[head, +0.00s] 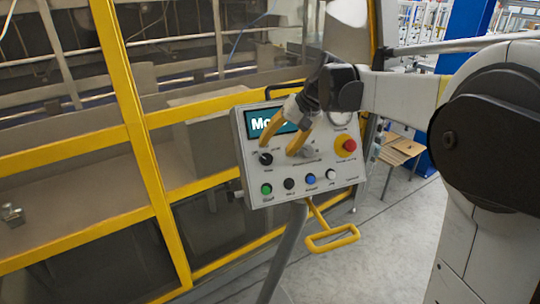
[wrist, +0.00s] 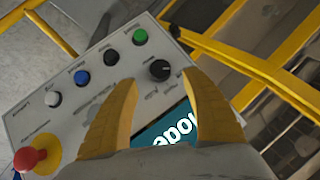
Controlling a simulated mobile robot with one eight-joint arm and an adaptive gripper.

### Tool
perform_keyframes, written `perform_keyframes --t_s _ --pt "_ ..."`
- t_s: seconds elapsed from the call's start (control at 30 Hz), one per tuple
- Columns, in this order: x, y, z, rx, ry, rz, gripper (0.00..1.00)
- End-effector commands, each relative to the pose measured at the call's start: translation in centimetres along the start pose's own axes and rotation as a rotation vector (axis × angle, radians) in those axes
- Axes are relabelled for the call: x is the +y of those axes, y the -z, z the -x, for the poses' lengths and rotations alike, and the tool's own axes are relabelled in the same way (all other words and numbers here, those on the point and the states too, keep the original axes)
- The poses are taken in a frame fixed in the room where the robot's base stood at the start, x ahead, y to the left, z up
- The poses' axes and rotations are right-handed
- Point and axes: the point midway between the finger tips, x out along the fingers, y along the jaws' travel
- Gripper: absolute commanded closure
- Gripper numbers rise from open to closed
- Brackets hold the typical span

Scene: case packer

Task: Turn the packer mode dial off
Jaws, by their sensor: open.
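The mode dial is a small black knob with a pale pointer mark; it shows at the left of the control panel in the head view (head: 265,158) and at the middle in the wrist view (wrist: 160,70). My gripper (head: 278,150) is open, its two yellow fingers spread in front of the panel. In the wrist view the dial appears between and just beyond the fingertips (wrist: 157,76). I see no finger closed on it; whether a fingertip touches it I cannot tell. The dial's labels are too small to read.
The grey panel (head: 338,183) stands on a post and carries a screen (head: 256,123), a red emergency button (head: 346,145) on yellow and a row of green, black, blue and white buttons. A yellow handle (head: 332,239) hangs below. Yellow-framed machine guarding (head: 140,150) stands left and behind.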

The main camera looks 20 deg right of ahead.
Motion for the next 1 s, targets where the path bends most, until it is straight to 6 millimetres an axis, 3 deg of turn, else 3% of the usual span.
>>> perform_keyframes --t_s 0.2,0.37,0.87,1.0 --pt "0.1 0.0 4.4 0.001 -0.001 -0.001 0.44" --pt "0.1 0.0 6.0 0.0 -0.001 0.0 0.44" --pt "0.0 -0.1 6.2 0.0 -0.002 0.001 0.44" --pt "0.3 -2.5 5.1 0.012 -0.026 0.018 0.44"
